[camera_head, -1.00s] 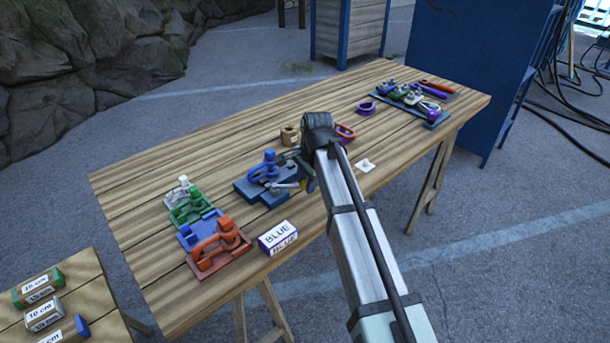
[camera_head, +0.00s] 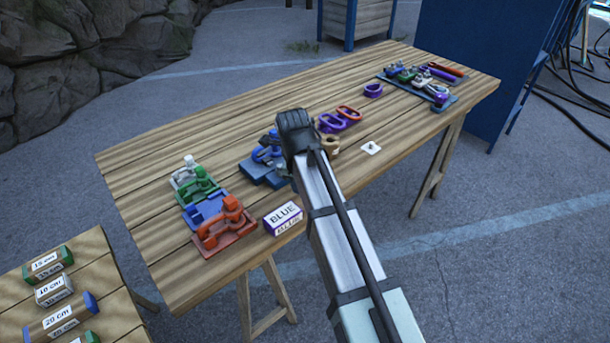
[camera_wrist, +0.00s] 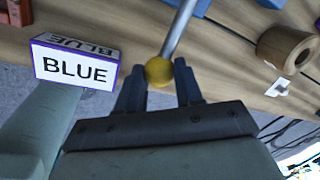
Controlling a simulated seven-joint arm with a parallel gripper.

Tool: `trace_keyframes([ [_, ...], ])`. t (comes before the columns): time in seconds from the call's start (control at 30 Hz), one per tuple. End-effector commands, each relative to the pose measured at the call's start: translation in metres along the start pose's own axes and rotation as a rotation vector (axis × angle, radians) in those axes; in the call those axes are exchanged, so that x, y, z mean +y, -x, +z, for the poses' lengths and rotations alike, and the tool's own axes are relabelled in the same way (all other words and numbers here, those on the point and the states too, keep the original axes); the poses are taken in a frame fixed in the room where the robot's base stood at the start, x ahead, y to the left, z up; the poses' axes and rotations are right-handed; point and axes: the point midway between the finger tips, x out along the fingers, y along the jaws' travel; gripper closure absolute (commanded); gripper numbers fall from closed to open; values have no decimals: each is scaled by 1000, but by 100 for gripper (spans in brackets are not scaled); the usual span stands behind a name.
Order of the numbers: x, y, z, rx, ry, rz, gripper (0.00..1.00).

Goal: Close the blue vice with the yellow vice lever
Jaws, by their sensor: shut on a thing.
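The blue vice (camera_head: 252,168) stands on the wooden table in the head view, left of my wrist, which covers its right part. The yellow vice lever ends in a yellow ball (camera_wrist: 158,71) on a grey metal rod in the wrist view. My gripper (camera_wrist: 160,86) has its two dark fingers on either side of the ball, shut on it. The rod runs up and right, towards blue parts at the top edge. In the head view my fingers and the lever are hidden behind my wrist. The vice's jaw gap cannot be made out.
A white box marked BLUE (camera_head: 283,219) stands at the table's front edge, left of my arm. Orange (camera_head: 225,235) and green (camera_head: 195,185) vices stand further left. A brown spool (camera_wrist: 285,48), purple ring (camera_head: 333,123) and red ring (camera_head: 348,113) are to the right.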

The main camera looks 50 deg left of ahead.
Motion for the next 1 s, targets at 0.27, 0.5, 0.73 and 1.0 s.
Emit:
trace_keyframes([
  [0.27,10,2,8,23,-120,2,100],
  [0.5,13,2,10,31,-161,4,100],
  [0.73,13,2,11,31,-165,5,100],
  [1.0,13,2,11,30,-164,5,55],
])
